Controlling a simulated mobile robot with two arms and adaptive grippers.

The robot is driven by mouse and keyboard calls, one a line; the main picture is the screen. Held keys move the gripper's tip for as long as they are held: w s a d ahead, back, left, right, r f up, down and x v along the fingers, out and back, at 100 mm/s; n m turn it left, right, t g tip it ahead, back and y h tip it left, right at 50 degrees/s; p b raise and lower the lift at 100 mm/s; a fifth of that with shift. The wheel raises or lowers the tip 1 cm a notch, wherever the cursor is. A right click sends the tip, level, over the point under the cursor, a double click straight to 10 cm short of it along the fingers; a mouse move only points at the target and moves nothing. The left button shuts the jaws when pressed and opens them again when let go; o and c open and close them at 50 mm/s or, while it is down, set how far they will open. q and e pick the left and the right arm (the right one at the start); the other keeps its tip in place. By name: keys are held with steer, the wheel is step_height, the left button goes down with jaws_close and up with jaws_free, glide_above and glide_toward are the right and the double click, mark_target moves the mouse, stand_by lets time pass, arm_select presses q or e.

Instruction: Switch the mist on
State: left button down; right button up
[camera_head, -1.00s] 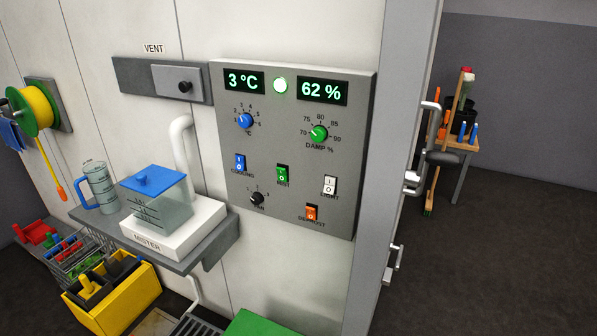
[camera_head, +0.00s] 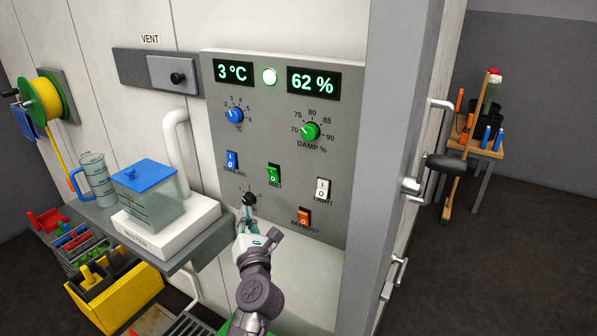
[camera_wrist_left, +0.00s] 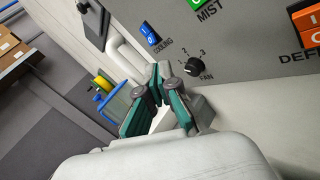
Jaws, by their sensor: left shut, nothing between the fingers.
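The green MIST rocker switch (camera_head: 273,174) sits in the middle of the grey control panel (camera_head: 345,130). In the left wrist view only its lower part (camera_wrist_left: 200,3) shows at the top edge, above the MIST label. My left gripper (camera_head: 247,212) is shut and empty, below and left of the switch, just under the black fan knob (camera_head: 249,199). In the left wrist view its closed fingertips (camera_wrist_left: 158,72) are left of the fan knob (camera_wrist_left: 194,66), apart from the switch. My right gripper is out of view.
Nearby are the blue COOLING switch (camera_head: 232,160), white LIGHT switch (camera_head: 322,189) and orange DEFROST switch (camera_head: 304,217). The mister (camera_head: 165,235), with its blue-lidded tank (camera_head: 147,205), stands on a shelf at left. A door handle (camera_head: 433,150) sticks out at right.

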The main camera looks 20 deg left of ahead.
mark_target(273, 174)
arm_select(q)
steer(key=shift+r+n, duration=0.55)
steer(key=shift+n, duration=0.05)
steer(key=shift+w+d+r, duration=0.1)
steer(key=shift+w+r, duration=0.45)
steer(key=shift+w, duration=0.8)
steer(key=shift+w+d+r, duration=0.15)
steer(key=shift+w+r, duration=0.4)
steer(key=shift+w, duration=0.85)
steer(key=shift+w+d+r, duration=0.1)
steer(key=shift+w+r, duration=0.45)
steer(key=shift+w, duration=0.8)
steer(key=shift+w+r, duration=0.15)
steer(key=shift+w, duration=0.25)
steer(key=shift+w+r, duration=0.15)
steer(key=shift+w, duration=0.2)
